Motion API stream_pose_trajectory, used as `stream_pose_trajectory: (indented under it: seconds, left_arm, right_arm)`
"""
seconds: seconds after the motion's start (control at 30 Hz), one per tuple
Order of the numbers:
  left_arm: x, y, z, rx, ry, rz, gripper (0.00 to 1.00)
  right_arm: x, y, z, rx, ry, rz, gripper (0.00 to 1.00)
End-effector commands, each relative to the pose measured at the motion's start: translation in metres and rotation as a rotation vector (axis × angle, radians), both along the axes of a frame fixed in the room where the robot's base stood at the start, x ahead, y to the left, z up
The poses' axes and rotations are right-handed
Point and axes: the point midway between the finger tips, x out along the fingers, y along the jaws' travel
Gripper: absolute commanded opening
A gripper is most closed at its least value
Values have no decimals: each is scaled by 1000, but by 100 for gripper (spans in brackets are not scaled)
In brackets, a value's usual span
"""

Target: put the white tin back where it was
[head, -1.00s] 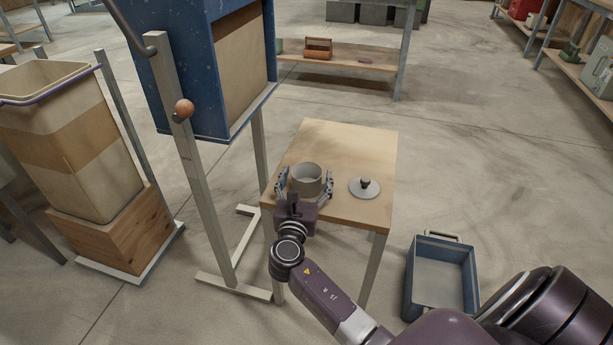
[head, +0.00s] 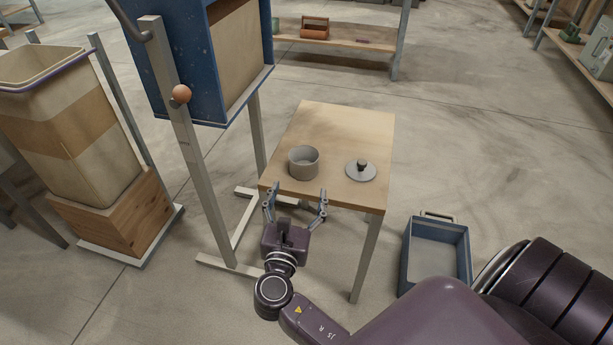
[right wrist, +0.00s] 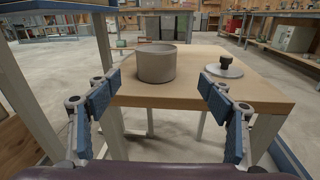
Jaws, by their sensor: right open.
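A grey-white open tin (head: 304,162) stands upright on the small wooden table (head: 345,125), near its front left. Its round lid with a dark knob (head: 361,170) lies on the table to the right of the tin. My right gripper (head: 296,194) is open and empty, just in front of the table's front edge, apart from the tin. In the right wrist view the tin (right wrist: 156,63) stands beyond and between the spread fingers (right wrist: 160,88), with the lid (right wrist: 224,68) to the right. My left gripper is not in view.
A blue mixer box on a grey frame (head: 180,150) stands left of the table. A tall beige bin (head: 75,130) on a wooden crate is farther left. A blue tray (head: 436,250) is on the floor at right. The table's back half is clear.

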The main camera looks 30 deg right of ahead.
Motion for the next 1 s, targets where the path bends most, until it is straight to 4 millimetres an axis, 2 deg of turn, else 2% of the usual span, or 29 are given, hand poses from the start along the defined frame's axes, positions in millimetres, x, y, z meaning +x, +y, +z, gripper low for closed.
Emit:
stream_pose_trajectory:
  seconds: [0.13,0.27,0.4,0.5,0.6,0.7,0.83,1.0]
  left_arm:
    - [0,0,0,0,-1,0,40]
    - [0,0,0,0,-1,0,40]
    - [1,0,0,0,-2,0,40]
    - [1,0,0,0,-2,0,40]
    - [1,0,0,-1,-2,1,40]
    - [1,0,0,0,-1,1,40]
    - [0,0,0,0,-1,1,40]
    - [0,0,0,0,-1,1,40]
  right_arm:
    - [-30,-18,-42,348,-90,-84,74]
    - [-75,-25,-95,825,-230,-265,74]
    - [-126,-5,-143,1310,-380,-548,74]
    - [-161,21,-163,1595,-469,-790,74]
    - [-191,50,-171,1798,-530,-1027,74]
    - [-213,74,-171,1921,-565,-1221,74]
    - [-228,91,-169,1992,-585,-1366,74]
    - [-231,96,-168,2008,-589,-1404,74]
